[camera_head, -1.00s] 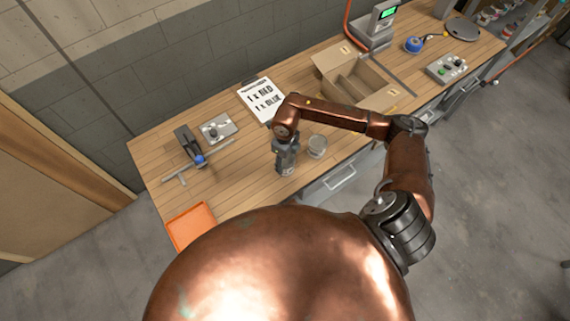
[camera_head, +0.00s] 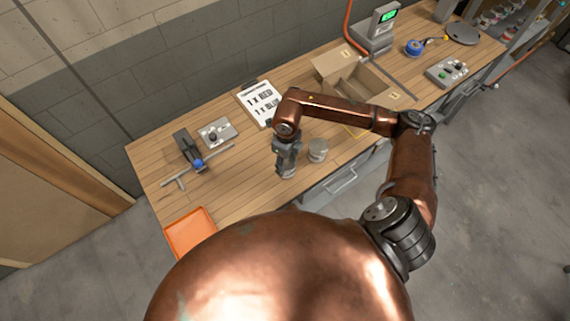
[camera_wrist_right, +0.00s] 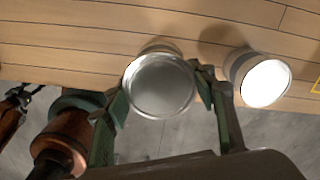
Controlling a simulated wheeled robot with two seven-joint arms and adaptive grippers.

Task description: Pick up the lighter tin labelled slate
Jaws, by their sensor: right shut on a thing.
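My right gripper (camera_head: 287,160) points down near the front edge of the workbench. Its fingers (camera_wrist_right: 165,98) are shut around the sides of a round tin with a plain silver-grey lid (camera_wrist_right: 160,85). In the head view only the lower part of this tin (camera_head: 287,173) shows under the gripper. I cannot tell whether it touches the bench. A second round tin (camera_head: 318,150) stands just to the right, apart from the gripper; its top looks bright white in the wrist view (camera_wrist_right: 266,83). No label can be read on either tin. My left gripper is not seen.
An open cardboard box (camera_head: 352,82) stands behind the tins. A printed order sheet (camera_head: 259,101) lies behind the gripper. An orange tray (camera_head: 190,232) is at the front left. A T-handled tool (camera_head: 190,172) lies on the left. Bare wood (camera_head: 235,185) lies between tray and gripper.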

